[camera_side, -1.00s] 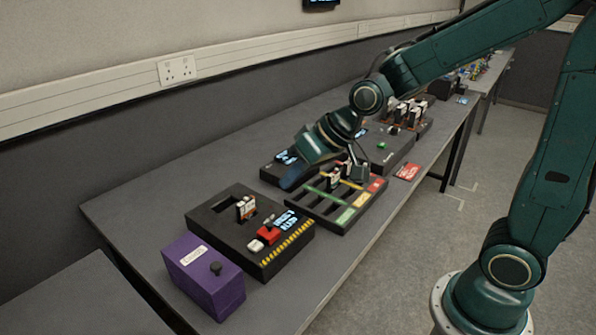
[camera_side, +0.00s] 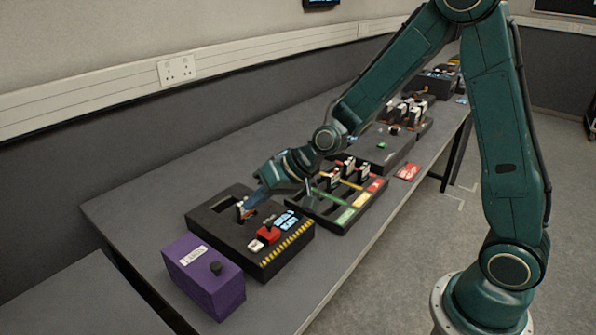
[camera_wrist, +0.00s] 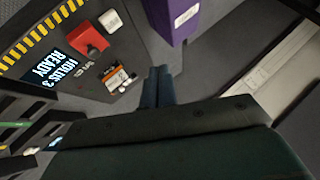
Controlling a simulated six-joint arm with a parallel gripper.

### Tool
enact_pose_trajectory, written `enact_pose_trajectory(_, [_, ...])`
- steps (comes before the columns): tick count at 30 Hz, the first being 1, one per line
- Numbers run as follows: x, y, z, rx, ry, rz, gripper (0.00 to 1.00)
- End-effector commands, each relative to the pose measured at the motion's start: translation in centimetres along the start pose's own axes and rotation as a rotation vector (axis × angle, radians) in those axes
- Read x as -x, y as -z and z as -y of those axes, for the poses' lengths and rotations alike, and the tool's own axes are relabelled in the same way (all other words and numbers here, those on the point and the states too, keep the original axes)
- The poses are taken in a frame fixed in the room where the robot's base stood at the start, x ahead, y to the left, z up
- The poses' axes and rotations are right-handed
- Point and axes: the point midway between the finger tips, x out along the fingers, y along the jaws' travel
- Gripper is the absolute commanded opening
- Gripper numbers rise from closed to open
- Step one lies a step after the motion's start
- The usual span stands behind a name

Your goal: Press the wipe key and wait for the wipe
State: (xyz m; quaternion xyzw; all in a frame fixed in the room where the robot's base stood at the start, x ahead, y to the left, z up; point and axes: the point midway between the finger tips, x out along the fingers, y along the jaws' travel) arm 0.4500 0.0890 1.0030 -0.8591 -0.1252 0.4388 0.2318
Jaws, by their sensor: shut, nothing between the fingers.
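The wipe station is a black box (camera_side: 222,224) with a yellow-and-black striped edge, near the front of the bench. Its small display (camera_side: 286,221) reads "READY" on its lower line in the wrist view (camera_wrist: 54,64). A red block (camera_side: 268,234) and a white key (camera_side: 256,246) sit beside the display; the wrist view also shows the red block (camera_wrist: 91,37) and white key (camera_wrist: 111,20). A small white-and-orange card piece (camera_wrist: 117,77) stands in the box's slot. My gripper (camera_side: 248,207) is shut and empty, above the box near that piece. Its fingertips (camera_wrist: 158,72) show beside it in the wrist view.
A purple box (camera_side: 204,277) with a dark knob stands left of the station. A rack (camera_side: 345,210) with coloured strips and several upright cards lies to the right. A red card (camera_side: 407,172) lies flat near the bench's front edge.

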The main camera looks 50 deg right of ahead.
Motion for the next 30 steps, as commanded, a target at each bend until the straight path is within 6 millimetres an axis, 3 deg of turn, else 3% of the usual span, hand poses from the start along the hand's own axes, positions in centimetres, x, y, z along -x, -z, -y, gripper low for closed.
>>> enact_pose_trajectory(14, [-0.4, -0.3, -0.3, 0.001, -0.001, 0.003, 0.0])
enact_pose_trajectory(30, [-3.7, -2.8, -2.7, -0.001, 0.0, 0.004, 0.0])
